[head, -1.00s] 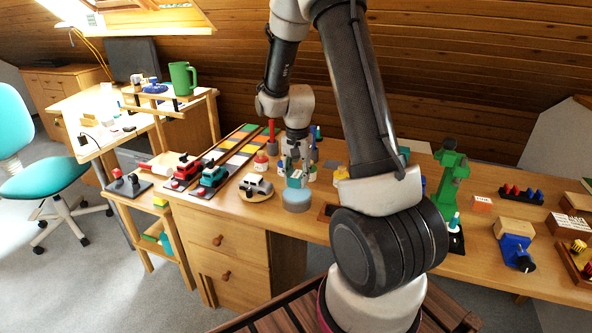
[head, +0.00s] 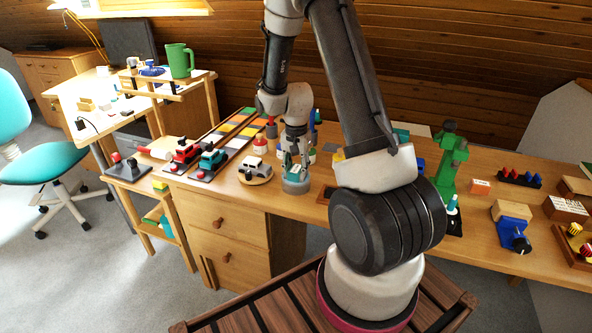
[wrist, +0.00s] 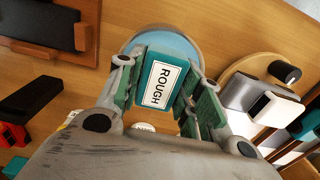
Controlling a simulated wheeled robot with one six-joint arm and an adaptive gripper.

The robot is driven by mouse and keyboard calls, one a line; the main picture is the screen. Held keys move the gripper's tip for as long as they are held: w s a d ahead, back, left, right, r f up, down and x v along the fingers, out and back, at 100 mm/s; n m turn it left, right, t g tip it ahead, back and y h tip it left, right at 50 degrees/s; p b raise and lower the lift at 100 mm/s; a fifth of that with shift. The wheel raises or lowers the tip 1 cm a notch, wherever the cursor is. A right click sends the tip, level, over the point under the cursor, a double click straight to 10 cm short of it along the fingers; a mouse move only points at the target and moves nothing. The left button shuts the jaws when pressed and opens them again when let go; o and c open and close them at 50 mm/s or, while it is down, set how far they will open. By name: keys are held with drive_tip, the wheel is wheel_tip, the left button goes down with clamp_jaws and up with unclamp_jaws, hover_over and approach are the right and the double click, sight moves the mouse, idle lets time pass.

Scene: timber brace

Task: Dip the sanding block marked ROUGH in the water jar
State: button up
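My gripper (head: 294,167) is shut on the teal sanding block, whose white label reads ROUGH in the wrist view (wrist: 161,82). The green finger pads press on both of its sides. The round water jar (head: 296,186) stands on the bench directly beneath, and its pale blue water (wrist: 183,47) shows around the block's far end in the wrist view. The fingertips and block are down at the jar's mouth. The block's lower end is hidden, so its exact depth in the water cannot be told.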

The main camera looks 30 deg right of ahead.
sight(296, 169)
drive_tip(key=o, duration=0.4)
drive_tip(key=shift+r, duration=0.15)
drive_tip(key=shift+r, duration=3.35)
